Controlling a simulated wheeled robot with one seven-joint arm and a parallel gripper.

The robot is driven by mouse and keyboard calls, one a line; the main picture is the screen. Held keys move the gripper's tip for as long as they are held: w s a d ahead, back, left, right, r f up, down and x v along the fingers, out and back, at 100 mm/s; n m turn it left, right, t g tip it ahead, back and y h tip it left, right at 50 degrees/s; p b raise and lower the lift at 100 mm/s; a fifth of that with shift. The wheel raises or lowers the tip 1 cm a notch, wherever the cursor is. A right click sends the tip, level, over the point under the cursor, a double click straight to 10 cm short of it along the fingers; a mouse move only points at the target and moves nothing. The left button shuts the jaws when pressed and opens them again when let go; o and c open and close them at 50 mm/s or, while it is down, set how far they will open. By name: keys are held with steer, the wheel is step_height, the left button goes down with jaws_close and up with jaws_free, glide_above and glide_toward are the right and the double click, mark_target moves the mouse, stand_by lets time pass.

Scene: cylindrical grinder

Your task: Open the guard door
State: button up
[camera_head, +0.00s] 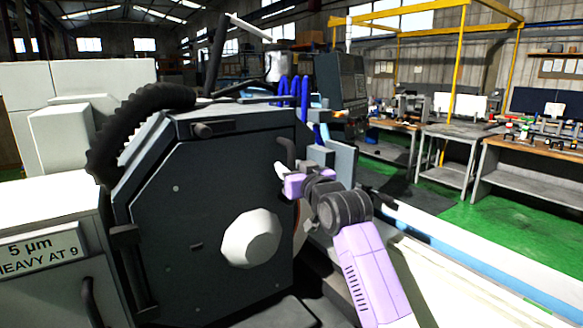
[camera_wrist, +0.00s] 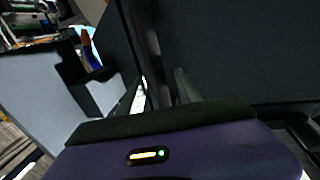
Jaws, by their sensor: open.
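The guard door (camera_head: 190,215) is a large dark grey panel with cut corners and a white many-sided boss on its face, and it looks shut. Its dark handle (camera_head: 287,150) is a short upright bar near the upper right edge. My gripper (camera_head: 281,170) is at the handle's lower end, beside the door's right edge. In the wrist view the dark handle bar (camera_wrist: 147,40) runs down between the two fingers of my gripper (camera_wrist: 158,90). The jaws are open, and I cannot tell whether either finger touches the bar. The door's dark face (camera_wrist: 235,50) fills the right side there.
A ribbed black hose (camera_head: 135,115) arches over the door's upper left. A white cabinet (camera_head: 50,225) is at the left. Workbenches (camera_head: 530,160) and open green floor (camera_head: 500,225) lie to the right.

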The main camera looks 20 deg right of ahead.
jaws_close()
stand_by(1.4)
